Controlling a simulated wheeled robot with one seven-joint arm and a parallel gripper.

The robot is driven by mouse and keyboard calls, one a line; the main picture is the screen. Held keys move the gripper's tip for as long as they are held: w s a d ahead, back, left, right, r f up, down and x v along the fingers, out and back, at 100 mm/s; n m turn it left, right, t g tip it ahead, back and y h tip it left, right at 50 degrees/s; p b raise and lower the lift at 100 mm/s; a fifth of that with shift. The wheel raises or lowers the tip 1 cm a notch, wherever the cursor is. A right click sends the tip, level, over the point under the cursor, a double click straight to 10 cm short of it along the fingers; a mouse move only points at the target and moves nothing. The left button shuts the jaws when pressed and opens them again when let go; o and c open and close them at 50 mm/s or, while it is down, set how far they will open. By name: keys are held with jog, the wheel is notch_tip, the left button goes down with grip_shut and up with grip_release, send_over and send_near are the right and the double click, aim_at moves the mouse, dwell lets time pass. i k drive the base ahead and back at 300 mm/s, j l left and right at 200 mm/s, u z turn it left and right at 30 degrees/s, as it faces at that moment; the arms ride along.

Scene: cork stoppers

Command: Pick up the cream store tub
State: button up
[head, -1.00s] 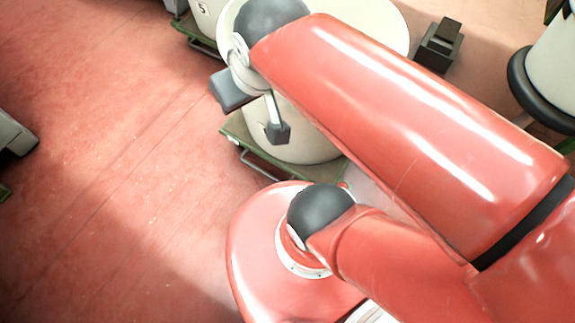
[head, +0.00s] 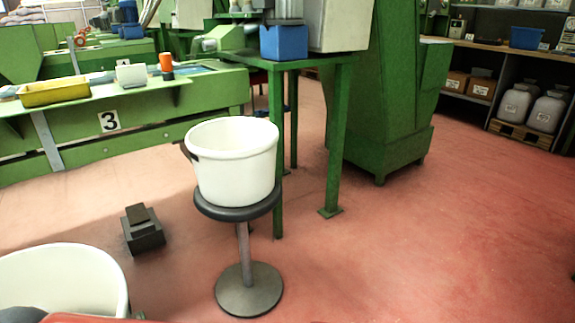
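A cream tub (head: 235,165) stands upright on a round black stool (head: 240,205) in the middle of the head view. It is open at the top, with a dark handle on its left side. A second, larger cream tub (head: 75,280) is cut off at the lower left corner. I cannot tell from the picture which of the two is the store tub. Only a small dark and red part of my arm shows at the bottom left, in front of the larger tub. My gripper is out of view.
A green table (head: 335,130) stands right behind the stool, with a blue bin (head: 284,43) on it. A black pedal-like block (head: 143,230) lies on the floor left of the stool. A green machine (head: 385,100) stands behind. The red floor at right is clear.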

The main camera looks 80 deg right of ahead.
aim_at(234, 159)
jog(key=z, duration=2.45)
